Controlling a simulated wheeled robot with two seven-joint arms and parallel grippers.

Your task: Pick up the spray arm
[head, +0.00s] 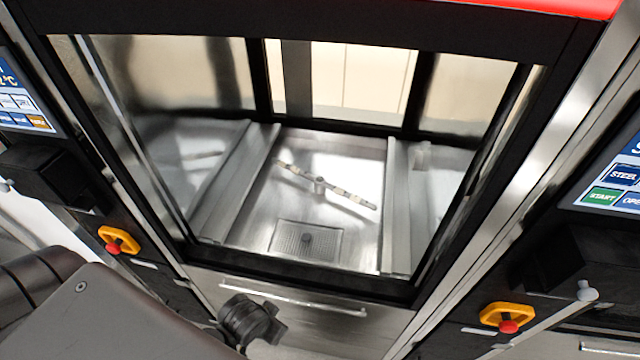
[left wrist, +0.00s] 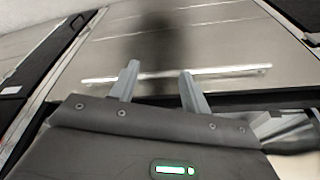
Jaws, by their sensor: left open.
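The spray arm (head: 343,192) is a thin light bar with a hub in its middle. It sits inside the open washer chamber, above the metal floor, lying at a slant in the head view. My left gripper shows in the left wrist view (left wrist: 158,86) with its two grey fingers spread apart and nothing between them. It is in front of a steel panel with a bar handle, outside the chamber and apart from the spray arm. The spray arm is not seen in the left wrist view. My right gripper is not identifiable in either view.
The washer's black frame (head: 300,272) borders the opening, with a steel panel and bar handle (head: 290,298) below. Steel rails (head: 397,200) run along both chamber sides. A square drain strainer (head: 306,240) is in the floor. Red stop buttons (head: 509,326) stick out beside the washer.

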